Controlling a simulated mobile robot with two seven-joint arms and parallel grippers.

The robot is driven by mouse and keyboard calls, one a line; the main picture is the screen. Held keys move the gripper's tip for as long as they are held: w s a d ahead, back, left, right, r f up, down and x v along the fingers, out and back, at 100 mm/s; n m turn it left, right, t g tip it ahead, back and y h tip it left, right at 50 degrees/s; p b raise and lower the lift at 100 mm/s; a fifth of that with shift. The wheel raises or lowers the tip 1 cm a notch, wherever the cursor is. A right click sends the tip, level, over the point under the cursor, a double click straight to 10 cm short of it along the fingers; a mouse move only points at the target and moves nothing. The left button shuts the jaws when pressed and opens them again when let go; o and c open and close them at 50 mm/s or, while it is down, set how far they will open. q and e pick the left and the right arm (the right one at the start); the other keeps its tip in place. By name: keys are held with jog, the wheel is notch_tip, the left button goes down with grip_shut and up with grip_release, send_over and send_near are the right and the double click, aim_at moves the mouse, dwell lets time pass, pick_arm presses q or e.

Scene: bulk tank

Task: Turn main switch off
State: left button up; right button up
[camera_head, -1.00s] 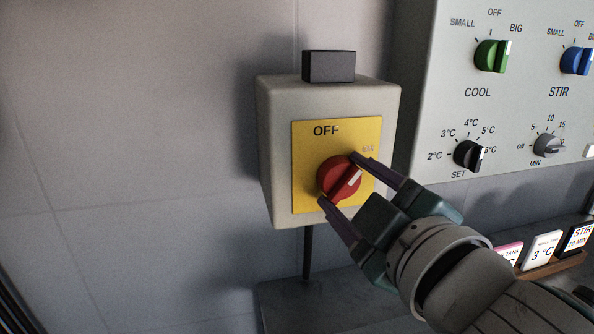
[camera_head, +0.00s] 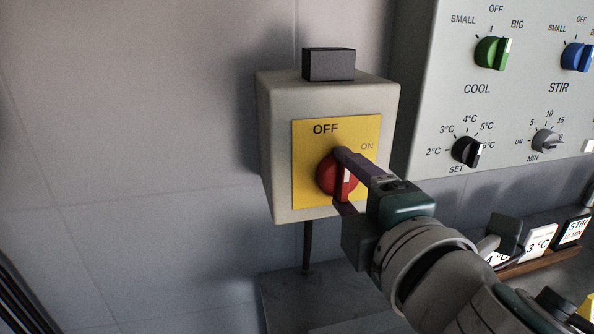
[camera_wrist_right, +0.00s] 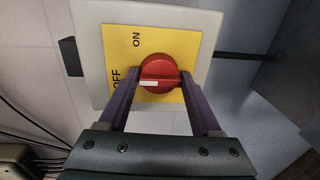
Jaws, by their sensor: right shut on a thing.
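The main switch is a red round knob (camera_head: 327,179) with a white mark, on a yellow plate (camera_head: 308,187) lettered OFF at the top and ON at the upper right. The plate sits on a pale box (camera_head: 276,125) on the wall. My right gripper (camera_head: 340,180) is shut on the knob, partly covering it. The white mark points roughly upward, nearer OFF than ON. In the right wrist view, the knob (camera_wrist_right: 160,68) sits between both fingers and its white mark faces the OFF side. My left gripper is not in view.
A control panel (camera_head: 425,110) with a green knob (camera_head: 489,52), a blue knob (camera_head: 575,56) and smaller dials hangs to the right. Label tiles (camera_head: 540,241) stand on a ledge below it. The wall left of the box is clear.

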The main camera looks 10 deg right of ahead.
jog(key=shift+a+r, duration=0.1)
jog(key=shift+r, duration=0.15)
jog(key=o, duration=1.3)
jog(key=shift+f, duration=0.1)
jog(key=shift+s+f, duration=0.1)
jog(key=shift+s, duration=0.2)
jog(key=s, duration=0.6)
jog(key=s+r+b, duration=0.1)
jog(key=s, duration=0.2)
jog(key=shift+s+d, duration=0.15)
jog(key=shift+d, duration=0.1)
